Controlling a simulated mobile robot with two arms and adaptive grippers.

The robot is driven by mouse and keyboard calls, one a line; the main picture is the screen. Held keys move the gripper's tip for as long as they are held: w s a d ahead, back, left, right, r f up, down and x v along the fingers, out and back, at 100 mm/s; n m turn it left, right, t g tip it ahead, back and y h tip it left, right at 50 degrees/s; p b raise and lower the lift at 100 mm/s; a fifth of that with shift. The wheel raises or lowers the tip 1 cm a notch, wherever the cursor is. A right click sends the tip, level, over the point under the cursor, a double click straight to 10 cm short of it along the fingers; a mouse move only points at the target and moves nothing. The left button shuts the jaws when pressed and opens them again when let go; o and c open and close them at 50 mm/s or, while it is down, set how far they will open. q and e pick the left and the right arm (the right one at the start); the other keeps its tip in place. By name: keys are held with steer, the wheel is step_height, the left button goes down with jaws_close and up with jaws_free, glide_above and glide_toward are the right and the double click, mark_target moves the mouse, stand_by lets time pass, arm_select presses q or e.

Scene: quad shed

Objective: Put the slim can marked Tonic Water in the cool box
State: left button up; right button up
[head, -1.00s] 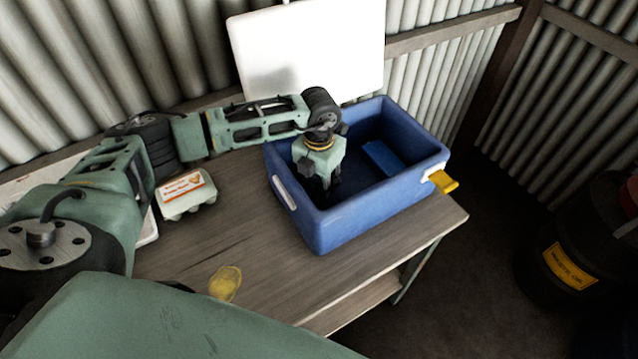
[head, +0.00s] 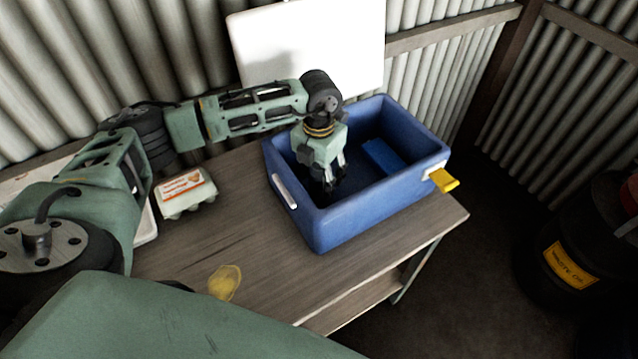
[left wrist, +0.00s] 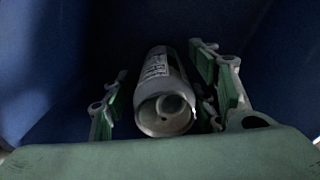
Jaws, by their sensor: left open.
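The blue cool box (head: 345,232) stands open on the bench, its white lid (head: 310,55) upright behind it. My left gripper (head: 328,196) reaches down inside the left part of the box and is open. In the left wrist view a slim silver-grey can (left wrist: 165,95) lies between the open fingers (left wrist: 165,105), with its round end toward the camera. A gap shows on its left side; on the right the finger is very close, and I cannot tell if it touches. The can's label is too dark to read. The head view does not show the can. My right gripper is not in view.
A blue block (head: 383,156) lies inside the box at the back right. An egg carton (head: 186,192) sits on the bench left of the box. A black waste oil drum (head: 570,260) stands at the right.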

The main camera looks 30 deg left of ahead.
arm_select(q)
step_height(320, 180, up, 9)
steer(key=shift+b, duration=0.65)
